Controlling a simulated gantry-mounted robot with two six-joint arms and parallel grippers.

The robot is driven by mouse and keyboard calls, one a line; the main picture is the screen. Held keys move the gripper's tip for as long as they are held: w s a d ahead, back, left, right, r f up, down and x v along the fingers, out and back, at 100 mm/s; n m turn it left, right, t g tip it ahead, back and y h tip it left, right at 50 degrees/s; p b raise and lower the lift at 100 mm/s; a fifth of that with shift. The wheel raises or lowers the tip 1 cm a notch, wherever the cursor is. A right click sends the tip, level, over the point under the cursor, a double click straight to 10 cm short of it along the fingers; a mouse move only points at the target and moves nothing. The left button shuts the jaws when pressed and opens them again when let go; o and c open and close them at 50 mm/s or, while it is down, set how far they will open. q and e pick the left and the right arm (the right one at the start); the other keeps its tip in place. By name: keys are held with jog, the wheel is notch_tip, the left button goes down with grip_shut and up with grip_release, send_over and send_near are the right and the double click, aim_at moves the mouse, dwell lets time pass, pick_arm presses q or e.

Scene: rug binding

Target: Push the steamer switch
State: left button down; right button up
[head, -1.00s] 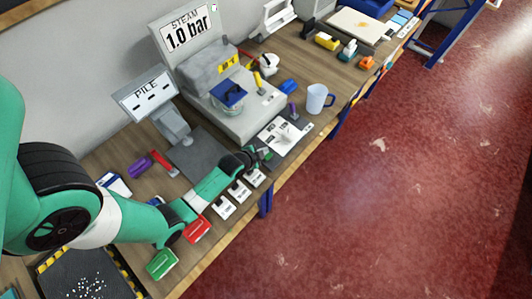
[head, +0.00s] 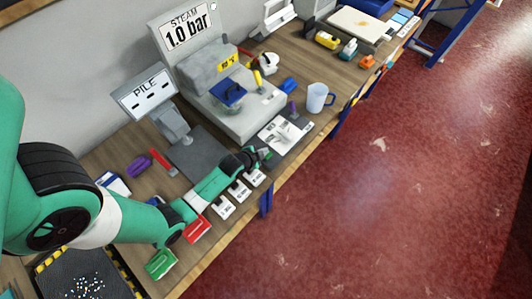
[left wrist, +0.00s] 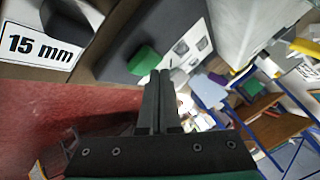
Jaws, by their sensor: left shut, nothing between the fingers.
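The steamer (head: 238,117) is a grey machine on the bench, with a sign (head: 187,29) reading STEAM 1.0 bar. My left gripper (head: 262,154) is shut and empty, low over the bench's front edge, apart from the steamer. A small green block (head: 266,152) is beside its tips. In the left wrist view the shut fingers (left wrist: 158,88) point towards a dark mat with the green block (left wrist: 144,60). My right gripper is out of view.
A pale mug (head: 318,98) stands to the right. The PILE sign (head: 147,91) stands left of the steamer.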

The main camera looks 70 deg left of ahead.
pick_arm(q)
jog(key=shift+f+b, duration=0.4)
jog(key=shift+f, duration=0.15)
jog(key=shift+r, duration=0.1)
dwell(0.3)
jog(key=shift+r+p, duration=0.95)
jog(key=shift+p, duration=0.1)
notch_tip(320, 180, up, 6)
jog(key=p, duration=0.6)
